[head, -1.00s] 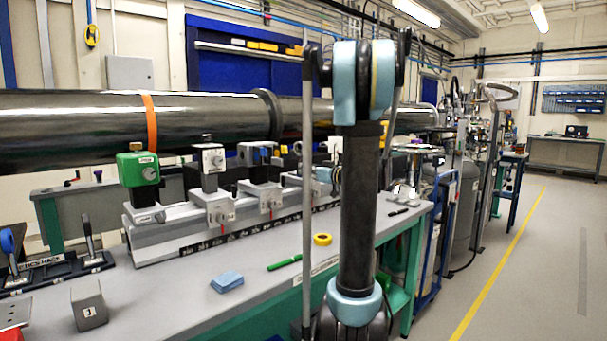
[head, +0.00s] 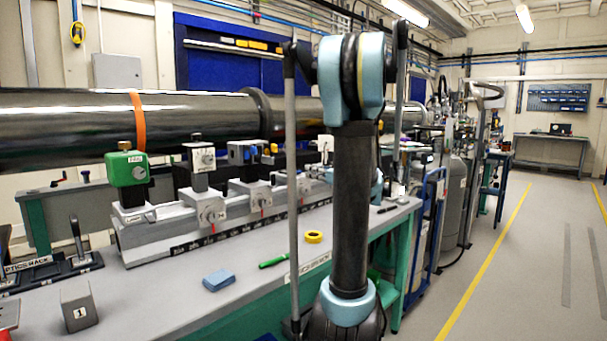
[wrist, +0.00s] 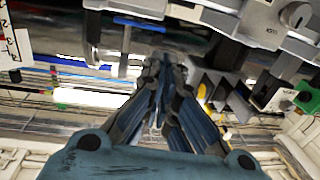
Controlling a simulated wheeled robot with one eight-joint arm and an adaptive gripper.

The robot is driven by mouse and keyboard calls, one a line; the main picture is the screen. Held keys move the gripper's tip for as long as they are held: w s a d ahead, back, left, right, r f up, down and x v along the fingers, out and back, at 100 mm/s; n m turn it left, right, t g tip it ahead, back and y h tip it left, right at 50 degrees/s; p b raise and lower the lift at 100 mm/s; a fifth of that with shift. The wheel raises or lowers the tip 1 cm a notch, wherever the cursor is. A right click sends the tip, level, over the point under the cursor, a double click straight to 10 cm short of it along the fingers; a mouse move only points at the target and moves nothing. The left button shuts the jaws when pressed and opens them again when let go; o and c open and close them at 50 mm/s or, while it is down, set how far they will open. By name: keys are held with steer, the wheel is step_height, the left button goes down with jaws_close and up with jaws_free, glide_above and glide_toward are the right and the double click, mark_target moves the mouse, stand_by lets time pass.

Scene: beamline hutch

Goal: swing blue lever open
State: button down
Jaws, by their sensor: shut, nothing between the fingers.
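In the head view my arm hides much of the rail's right end, and the fingertips are not clear.
A green box (head: 126,168) and a grey stage head (head: 199,157) stand on the rail (head: 160,236). A long metal pipe (head: 60,125) runs behind. A blue cloth (head: 218,280), green pen (head: 273,262), tape roll (head: 314,237) and block (head: 79,306) lie on the bench. Floor at right is clear.

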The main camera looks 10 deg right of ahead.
steer(key=v, duration=0.4)
steer(key=shift+s+d, duration=0.15)
steer(key=shift+s, duration=0.2)
steer(key=c, duration=2)
jaws_free()
steer(key=shift+s, duration=0.1)
steer(key=o, duration=0.4)
steer(key=shift+o, duration=0.2)
steer(key=w+g, duration=0.1)
steer(key=w+a+g, duration=0.1)
steer(key=w, duration=0.1)
steer(key=w+r+g, duration=0.1)
steer(key=w, duration=0.1)
steer(key=shift+a+r+h, duration=0.1)
steer(key=shift+a+h, duration=0.15)
steer(key=shift+h, duration=0.15)
steer(key=w+a+r+g+h, duration=0.2)
steer(key=r+g+h, duration=0.2)
steer(key=r, duration=0.4)
steer(key=w+a+r+g+h, duration=0.1)
steer(key=a+r+g+h, duration=0.2)
steer(key=r, duration=0.5)
steer(key=shift+m+h, duration=0.3)
steer(key=shift+h, duration=0.3)
steer(key=x, duration=1.7)
steer(key=shift+d+f, duration=0.25)
steer(key=shift+f, duration=0.05)
steer(key=shift+c, duration=0.2)
